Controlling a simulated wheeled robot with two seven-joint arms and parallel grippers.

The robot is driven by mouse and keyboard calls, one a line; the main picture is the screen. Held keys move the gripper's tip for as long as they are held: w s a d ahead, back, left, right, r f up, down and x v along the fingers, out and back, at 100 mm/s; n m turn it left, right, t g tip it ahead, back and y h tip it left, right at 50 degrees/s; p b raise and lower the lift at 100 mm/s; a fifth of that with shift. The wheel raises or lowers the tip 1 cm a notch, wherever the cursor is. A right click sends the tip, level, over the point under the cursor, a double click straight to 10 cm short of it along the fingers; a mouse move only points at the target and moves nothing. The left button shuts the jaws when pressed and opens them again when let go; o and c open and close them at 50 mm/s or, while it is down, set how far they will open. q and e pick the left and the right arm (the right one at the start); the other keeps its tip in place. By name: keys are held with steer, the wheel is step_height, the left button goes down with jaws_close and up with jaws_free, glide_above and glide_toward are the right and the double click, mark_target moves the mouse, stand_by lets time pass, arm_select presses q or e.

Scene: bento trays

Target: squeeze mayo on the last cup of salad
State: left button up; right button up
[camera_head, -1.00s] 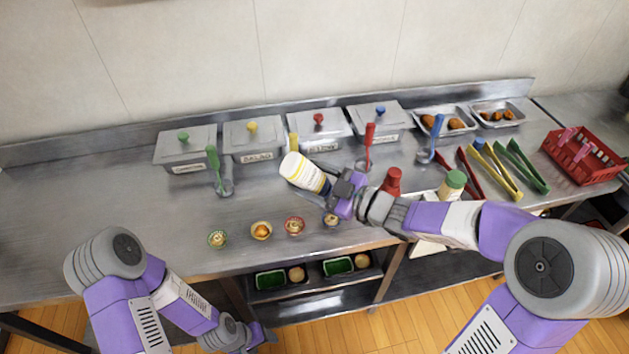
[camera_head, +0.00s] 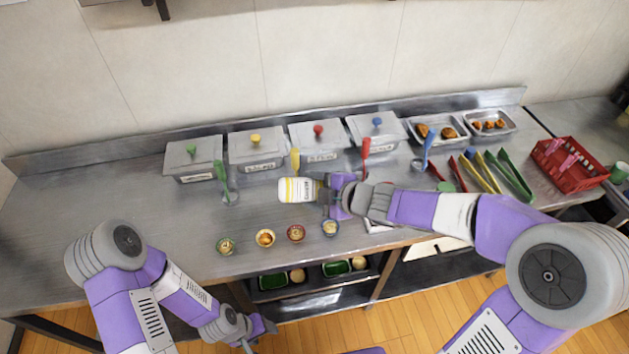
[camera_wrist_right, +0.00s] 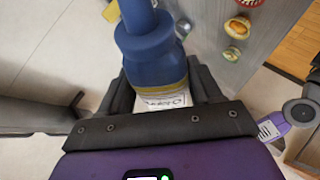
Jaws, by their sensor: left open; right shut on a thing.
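My right gripper (camera_head: 325,194) is shut on the mayo bottle (camera_head: 297,190), a white bottle with yellow bands. The bottle is behind the row, apart from the cups. I cannot tell which cups hold mayo. My left gripper (camera_head: 262,332) is open and empty, low before the counter.
Lidded metal bins (camera_head: 257,148) line the back, with coloured-handled scoops before them. Food trays (camera_head: 437,130), coloured tongs (camera_head: 490,172) and a red basket (camera_head: 568,165) are at the right. The counter's left (camera_head: 110,210) is clear. Trays sit on a shelf below.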

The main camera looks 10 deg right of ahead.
mark_target(315, 185)
steer(key=shift+r+n+h, duration=0.15)
steer(key=shift+n+h, duration=0.25)
steer(key=shift+h, duration=0.2)
steer(key=n+h, duration=0.1)
steer(key=h, duration=0.2)
steer(key=shift+a+r+n+g+h+p, duration=0.1)
steer(key=shift+r+n+g+h+p, duration=0.2)
steer(key=shift+r+n+p, duration=0.1)
steer(key=n+h, duration=0.1)
steer(key=h, duration=0.2)
steer(key=shift+r+n, duration=0.25)
steer(key=shift+n, duration=0.15)
steer(key=n+h, duration=0.1)
steer(key=h, duration=0.1)
steer(key=n+h, duration=0.1)
steer(key=h, duration=0.1)
steer(key=shift+r+n+t+h, duration=0.3)
steer(key=shift+r+t+h, duration=0.1)
steer(key=n+h, duration=0.2)
steer(key=h, duration=0.1)
steer(key=shift+r+t+p, duration=0.35)
steer(key=shift+r+t, duration=0.05)
